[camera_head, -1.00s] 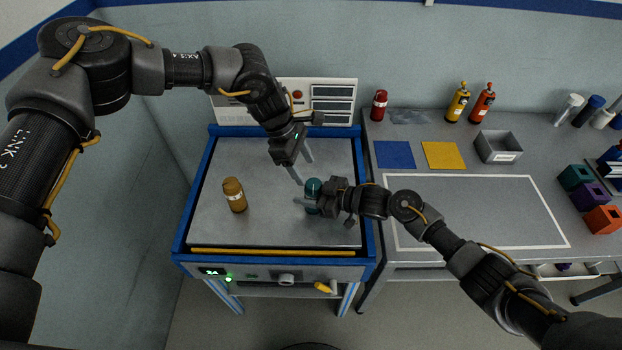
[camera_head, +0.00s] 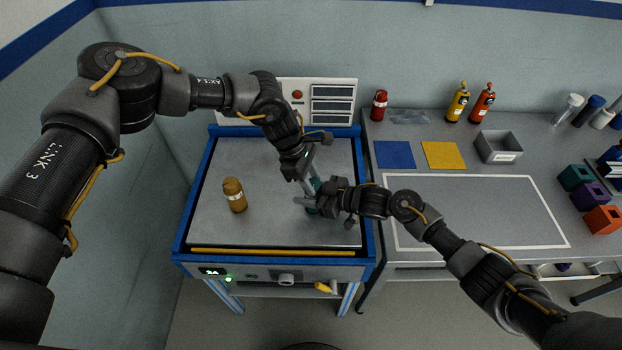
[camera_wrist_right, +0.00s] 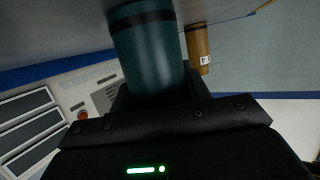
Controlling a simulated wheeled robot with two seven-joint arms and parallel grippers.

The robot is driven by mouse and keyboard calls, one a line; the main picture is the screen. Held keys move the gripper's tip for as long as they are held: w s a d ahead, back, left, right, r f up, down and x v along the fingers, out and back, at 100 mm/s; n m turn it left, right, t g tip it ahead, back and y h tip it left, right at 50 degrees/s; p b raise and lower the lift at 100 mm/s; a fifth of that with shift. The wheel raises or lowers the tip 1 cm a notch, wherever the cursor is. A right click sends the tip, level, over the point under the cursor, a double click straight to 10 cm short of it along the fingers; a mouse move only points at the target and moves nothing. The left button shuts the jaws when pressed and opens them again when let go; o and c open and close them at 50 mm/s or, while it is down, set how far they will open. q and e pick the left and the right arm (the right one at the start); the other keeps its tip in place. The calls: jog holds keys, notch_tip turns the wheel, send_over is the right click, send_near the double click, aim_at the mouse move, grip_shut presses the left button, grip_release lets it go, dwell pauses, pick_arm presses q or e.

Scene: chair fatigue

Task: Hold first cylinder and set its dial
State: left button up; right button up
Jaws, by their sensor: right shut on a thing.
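A teal cylinder (camera_head: 312,208) stands on the grey plate of the blue-framed machine (camera_head: 260,226). It fills the middle of the right wrist view (camera_wrist_right: 148,60), between my right gripper's jaws. My right gripper (camera_head: 314,200) is shut on its side. My left gripper (camera_head: 311,178) is above the cylinder, its fingers pointing down around or close to its top; the head view does not show whether they touch it or how far apart they are. The cylinder's top and dial are hidden. An orange-brown cylinder (camera_head: 234,195) stands apart on the left of the plate and shows in the right wrist view (camera_wrist_right: 199,50).
A panel with a red button (camera_head: 297,95) stands behind the plate. On the bench to the right are a red bottle (camera_head: 379,105), blue and yellow squares (camera_head: 443,155), a grey bin (camera_head: 498,147) and coloured blocks (camera_head: 602,219). The outlined bench area (camera_head: 470,210) is clear.

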pick_arm(q)
jog(key=shift+c, duration=1.1)
jog(key=shift+s+n+t, duration=0.1)
jog(key=shift+n+t, duration=0.5)
jog(key=shift+n, duration=1)
jog(key=o, duration=1)
jog(key=v, duration=1.2)
